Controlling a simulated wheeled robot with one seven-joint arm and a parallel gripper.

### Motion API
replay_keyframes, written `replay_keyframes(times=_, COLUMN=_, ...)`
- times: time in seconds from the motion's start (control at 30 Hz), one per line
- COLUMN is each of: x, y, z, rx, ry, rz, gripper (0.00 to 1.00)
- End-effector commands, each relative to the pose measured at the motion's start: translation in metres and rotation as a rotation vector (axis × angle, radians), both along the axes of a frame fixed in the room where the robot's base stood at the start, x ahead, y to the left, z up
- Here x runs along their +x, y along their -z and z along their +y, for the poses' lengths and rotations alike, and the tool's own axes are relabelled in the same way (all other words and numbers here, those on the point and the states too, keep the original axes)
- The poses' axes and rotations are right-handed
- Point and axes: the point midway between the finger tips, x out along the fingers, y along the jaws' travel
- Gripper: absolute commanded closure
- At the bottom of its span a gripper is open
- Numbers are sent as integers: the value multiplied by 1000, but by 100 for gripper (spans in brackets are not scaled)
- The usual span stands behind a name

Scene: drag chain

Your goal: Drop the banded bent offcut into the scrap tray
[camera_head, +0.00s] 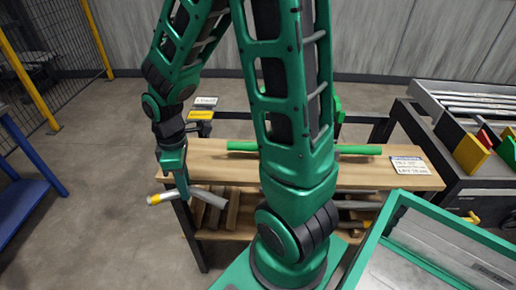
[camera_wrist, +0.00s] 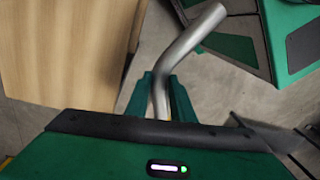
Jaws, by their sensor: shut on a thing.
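The bent offcut is a grey tube with a yellow band near its left end in the head view (camera_head: 208,199). My gripper (camera_head: 180,192) is shut on it, beside the bench's left end. In the wrist view the tube (camera_wrist: 187,42) passes between my gripper's two green fingers (camera_wrist: 161,95) and bends up to the right. I cannot tell for sure which container is the scrap tray.
A wooden bench (camera_head: 215,160) carries a green tube (camera_head: 360,150) and a label card. Wooden blocks (camera_head: 215,210) lie on its lower shelf. A yellow item (camera_head: 200,115) stands behind it. A rack with tubes (camera_head: 480,103) is at right. A blue stand (camera_head: 25,200) is left; floor between is clear.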

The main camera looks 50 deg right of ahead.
Motion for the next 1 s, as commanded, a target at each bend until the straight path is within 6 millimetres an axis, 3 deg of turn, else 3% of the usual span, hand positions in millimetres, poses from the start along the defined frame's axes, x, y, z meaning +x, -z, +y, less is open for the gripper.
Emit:
replay_keyframes(times=0.23, x=13, y=0, z=-17, rx=0, ry=7, rz=0, gripper=100)
replay_keyframes(times=0.7, x=76, y=0, z=-99, rx=0, ry=6, rz=0, gripper=100)
replay_keyframes(times=1.0, x=90, y=0, z=-116, rx=0, ry=4, rz=-1, gripper=100)
